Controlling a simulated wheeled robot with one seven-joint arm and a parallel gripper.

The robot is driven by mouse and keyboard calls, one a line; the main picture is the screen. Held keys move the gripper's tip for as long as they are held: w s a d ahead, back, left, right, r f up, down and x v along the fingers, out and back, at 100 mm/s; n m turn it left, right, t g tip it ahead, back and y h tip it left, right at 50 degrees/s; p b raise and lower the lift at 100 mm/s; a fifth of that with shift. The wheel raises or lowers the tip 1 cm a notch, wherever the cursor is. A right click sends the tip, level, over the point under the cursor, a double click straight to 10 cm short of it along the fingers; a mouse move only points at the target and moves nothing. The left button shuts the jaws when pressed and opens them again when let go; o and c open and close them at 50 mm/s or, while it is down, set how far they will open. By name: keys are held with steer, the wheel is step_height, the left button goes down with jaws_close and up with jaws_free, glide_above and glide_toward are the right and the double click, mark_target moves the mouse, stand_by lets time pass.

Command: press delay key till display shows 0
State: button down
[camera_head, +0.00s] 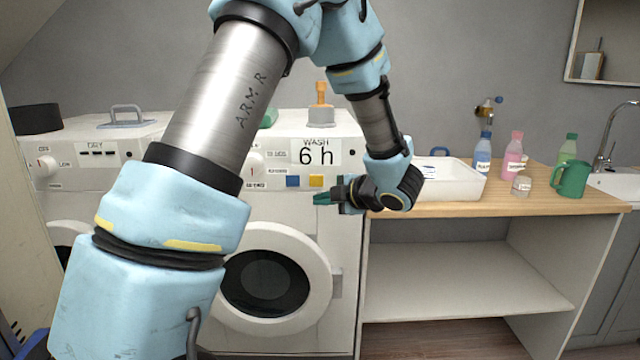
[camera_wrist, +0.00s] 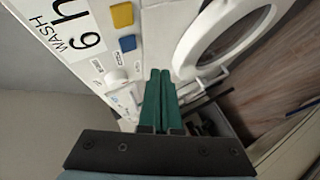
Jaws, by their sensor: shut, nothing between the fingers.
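The washing machine (camera_head: 340,240) stands in the middle of the head view. Its display (camera_head: 318,151) reads "6 h" under the word WASH; it also shows in the wrist view (camera_wrist: 62,12). Below the display are a blue key (camera_head: 293,181) and a yellow key (camera_head: 316,181). Both show in the wrist view, blue (camera_wrist: 128,43) and yellow (camera_wrist: 122,15). I cannot read which one is the delay key. My gripper (camera_head: 323,198), with green fingers, is shut and empty. It is in front of the panel, just below and right of the yellow key in the head view, apparently not touching a key.
A second machine (camera_head: 88,165) marked DRY, its display showing dashes, stands at left. At right, a wooden counter (camera_head: 515,200) holds a white tray (camera_head: 455,183), several bottles, a jar and a green mug (camera_head: 572,180). My arm covers part of both machines.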

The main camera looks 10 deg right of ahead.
mark_target(321, 186)
steer(key=shift+w, duration=0.1)
steer(key=shift+w+d+p, duration=0.2)
steer(key=shift+w+d, duration=0.05)
steer(key=shift+w, duration=1.2)
steer(key=shift+w+d+p, duration=0.15)
steer(key=shift+w+d, duration=0.1)
steer(key=shift+w, duration=1.15)
steer(key=shift+w+d+p, duration=0.2)
steer(key=shift+w+d, duration=0.05)
steer(key=shift+w, duration=1.2)
steer(key=shift+w, duration=0.15)
steer(key=shift+w+d, duration=0.1)
steer(key=shift+w, duration=0.15)
steer(key=shift+w, duration=0.35)
steer(key=shift+s, duration=0.8)
steer(key=shift+s, duration=0.1)
